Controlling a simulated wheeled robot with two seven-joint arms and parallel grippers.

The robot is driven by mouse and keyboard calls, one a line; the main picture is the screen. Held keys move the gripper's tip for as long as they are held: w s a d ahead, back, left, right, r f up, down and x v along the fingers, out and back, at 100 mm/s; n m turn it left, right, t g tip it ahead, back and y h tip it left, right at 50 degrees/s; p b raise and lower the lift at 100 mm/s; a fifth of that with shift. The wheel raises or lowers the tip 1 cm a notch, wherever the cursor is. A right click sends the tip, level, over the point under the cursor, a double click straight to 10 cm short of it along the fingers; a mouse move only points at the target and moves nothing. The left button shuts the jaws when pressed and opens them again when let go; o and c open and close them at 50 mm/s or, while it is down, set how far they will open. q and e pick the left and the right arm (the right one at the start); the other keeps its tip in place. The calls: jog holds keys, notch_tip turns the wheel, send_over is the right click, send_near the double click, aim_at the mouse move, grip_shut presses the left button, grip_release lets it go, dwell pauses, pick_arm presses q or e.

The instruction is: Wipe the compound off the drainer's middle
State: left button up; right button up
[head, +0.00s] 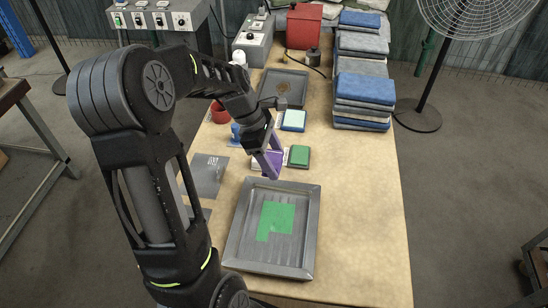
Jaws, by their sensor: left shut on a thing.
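A grey metal tray with raised rims, which looks like the drainer (312,226), lies on the near part of the table. A flat green patch of compound (279,217) covers part of its middle, with an uneven lower edge. My left gripper (269,158) is beyond the tray's far rim, pointing down. It is shut on a purple thing (274,163), probably a pad, largely hidden by the fingers. I cannot tell whether that thing touches the table. My right gripper is not in view.
A darker tray (296,84) with a brown patch lies farther back. Folded cloths (364,90) are stacked at the right. The table right of the drainer is clear.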

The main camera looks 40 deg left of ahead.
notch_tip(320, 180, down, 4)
jog(key=b, duration=0.4)
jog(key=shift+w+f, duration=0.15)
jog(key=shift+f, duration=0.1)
